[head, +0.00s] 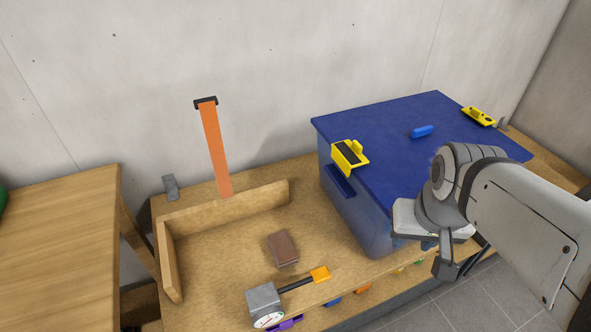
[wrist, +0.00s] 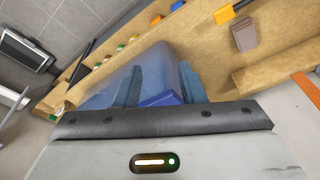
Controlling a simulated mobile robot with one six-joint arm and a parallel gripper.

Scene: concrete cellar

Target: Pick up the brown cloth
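The brown cloth (head: 282,248) lies folded into a small block on the wooden bench top, inside the low wooden corner rails. It also shows at the upper right of the wrist view (wrist: 244,37). My gripper (head: 448,268) hangs at the right, beside the front of the blue box, well apart from the cloth. The gripper's own body fills the bottom of the wrist view. Nothing is seen held.
A blue translucent box (head: 352,215) with a blue lid (head: 390,125) and yellow latches stands right of the cloth. A dial gauge (head: 264,303) and an orange-tipped tool (head: 319,275) lie in front of it. A wooden rail (head: 230,207) and an orange strip (head: 215,150) are behind.

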